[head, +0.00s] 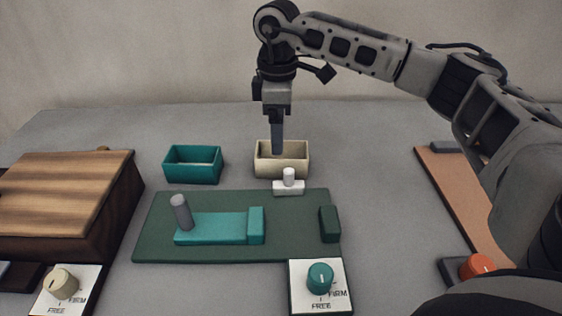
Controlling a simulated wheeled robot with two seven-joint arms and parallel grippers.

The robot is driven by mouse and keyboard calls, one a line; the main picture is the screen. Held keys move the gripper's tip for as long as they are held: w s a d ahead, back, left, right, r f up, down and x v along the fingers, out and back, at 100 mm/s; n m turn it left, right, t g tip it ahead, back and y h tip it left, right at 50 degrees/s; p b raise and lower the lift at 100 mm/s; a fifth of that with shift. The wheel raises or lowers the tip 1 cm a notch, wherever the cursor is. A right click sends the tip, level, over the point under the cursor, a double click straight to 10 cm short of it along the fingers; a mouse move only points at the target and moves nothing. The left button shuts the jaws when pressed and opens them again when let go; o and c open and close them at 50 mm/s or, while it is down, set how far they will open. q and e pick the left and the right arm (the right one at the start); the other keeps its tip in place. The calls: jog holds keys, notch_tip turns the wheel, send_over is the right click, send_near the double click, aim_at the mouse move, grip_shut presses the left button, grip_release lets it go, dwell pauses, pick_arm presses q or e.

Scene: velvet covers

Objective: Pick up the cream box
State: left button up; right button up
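The cream box (264,168) is an open-topped container standing upright on the grey table, right of the teal box. My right gripper (278,150) points straight down at it from above. Its fingers are seen edge-on and overlap the box's opening, so I cannot tell whether they are inside it, astride a wall or just above. The gap between the fingers is hidden. My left gripper is out of view.
A teal open box (193,174) stands left. In front lies a green board (160,245) with a teal block (210,229); a white handled piece (288,187) sits close before the cream box. Dial cards (320,300), a wooden box (60,190) and a brown board (455,190) surround it.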

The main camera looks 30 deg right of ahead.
aim_at(282, 160)
jog(key=shift+f, duration=3.6)
jog(key=c, duration=1.1)
